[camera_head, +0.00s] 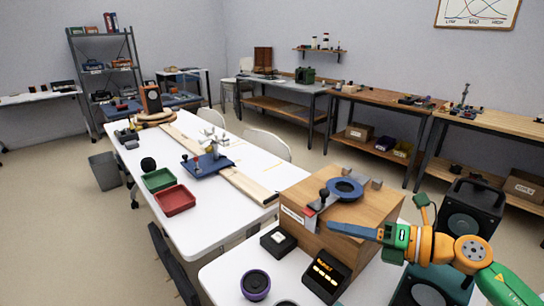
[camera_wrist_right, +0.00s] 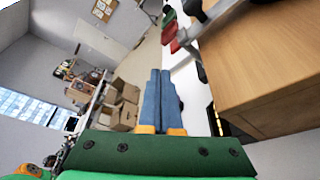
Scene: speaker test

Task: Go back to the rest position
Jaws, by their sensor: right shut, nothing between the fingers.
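My right gripper (camera_head: 331,229) comes in from the right in the head view, with an orange and green arm behind it. Its blue fingers lie together and hold nothing. They point left in front of the wooden box (camera_head: 365,213), and I cannot tell whether they touch it. In the right wrist view the closed fingers (camera_wrist_right: 160,74) point away from the camera, with a wooden surface (camera_wrist_right: 255,65) to their right. My left gripper is not in view.
A blue ring (camera_head: 345,188) and a black-knobbed clamp sit on the box. A black speaker (camera_head: 468,212) stands right. Red (camera_head: 174,200) and green trays lie left.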

